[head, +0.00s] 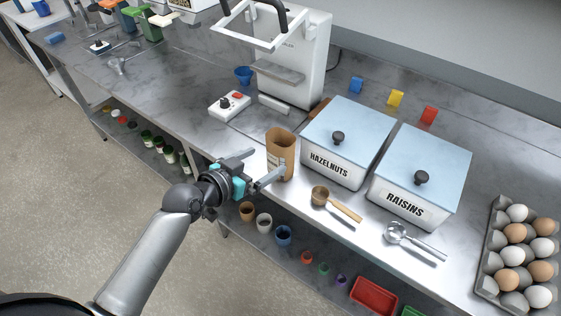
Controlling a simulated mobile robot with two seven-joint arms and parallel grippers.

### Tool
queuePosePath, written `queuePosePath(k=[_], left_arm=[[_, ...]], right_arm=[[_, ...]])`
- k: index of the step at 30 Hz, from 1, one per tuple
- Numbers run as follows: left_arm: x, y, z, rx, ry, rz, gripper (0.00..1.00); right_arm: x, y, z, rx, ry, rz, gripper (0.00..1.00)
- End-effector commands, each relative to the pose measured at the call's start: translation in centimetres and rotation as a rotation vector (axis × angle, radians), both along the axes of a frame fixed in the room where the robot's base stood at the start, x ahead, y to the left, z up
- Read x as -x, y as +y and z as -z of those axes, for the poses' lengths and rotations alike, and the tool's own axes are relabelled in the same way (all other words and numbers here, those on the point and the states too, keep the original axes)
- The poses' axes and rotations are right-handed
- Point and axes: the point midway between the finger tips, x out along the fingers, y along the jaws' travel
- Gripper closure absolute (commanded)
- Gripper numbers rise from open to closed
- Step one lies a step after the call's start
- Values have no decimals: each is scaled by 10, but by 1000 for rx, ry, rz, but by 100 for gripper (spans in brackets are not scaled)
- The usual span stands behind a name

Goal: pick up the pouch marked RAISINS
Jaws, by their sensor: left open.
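A brown kraft pouch (281,145) stands upright and open-topped on the metal counter, left of the hazelnuts bin. My left gripper (267,162) is open, just in front and to the left of the pouch. One finger passes in front of the pouch's lower part and the other ends beside its left side. I cannot tell whether they touch it. My right gripper is not in view.
Bins marked HAZELNUTS (333,165) and RAISINS (405,198) stand right of the pouch. A wooden-handled scoop (335,205), a metal scoop (412,240) and an egg tray (488,236) lie further right. A white sealing machine (292,60) and a switch box (229,106) stand behind.

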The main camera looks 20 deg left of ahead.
Motion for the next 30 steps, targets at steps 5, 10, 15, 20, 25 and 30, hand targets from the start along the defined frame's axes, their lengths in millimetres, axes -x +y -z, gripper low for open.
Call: queuePosePath(k=[5,10,15,20,25,30], left_arm=[[-18,-7,8,1,-1,0,0],[-24,-10,11,0,0,1,0],[-42,-18,16,4,-1,0,0],[-58,-24,24,2,1,-1,0],[-66,-27,28,0,1,0,0],[-66,-27,28,0,1,0,0]], right_arm=[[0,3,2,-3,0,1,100],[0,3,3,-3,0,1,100],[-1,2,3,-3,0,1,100],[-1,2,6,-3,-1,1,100],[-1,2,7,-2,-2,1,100],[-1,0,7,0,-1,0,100]])
